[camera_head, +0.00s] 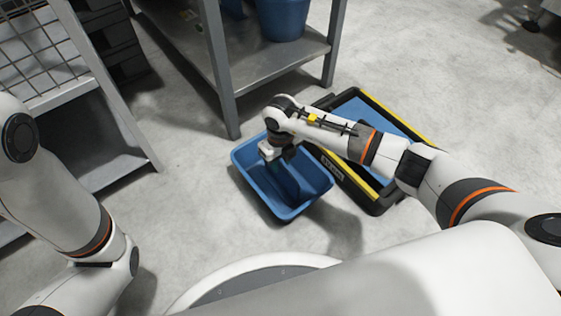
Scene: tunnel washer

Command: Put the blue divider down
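A blue tub (244,178) sits on the floor in the middle of the head view. A blue upright panel, which looks like the blue divider (288,180), stands inside it, directly below my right gripper (272,154). My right gripper points down over the tub's back part. Its fingertips are small and dark against the blue, so I cannot tell whether they grip the divider.
A black and yellow crate (378,205) with a blue inside lies right of the tub, partly under my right arm. A grey metal table (222,70) with a blue bucket (283,18) on its shelf stands behind. A wire rack (35,50) stands left.

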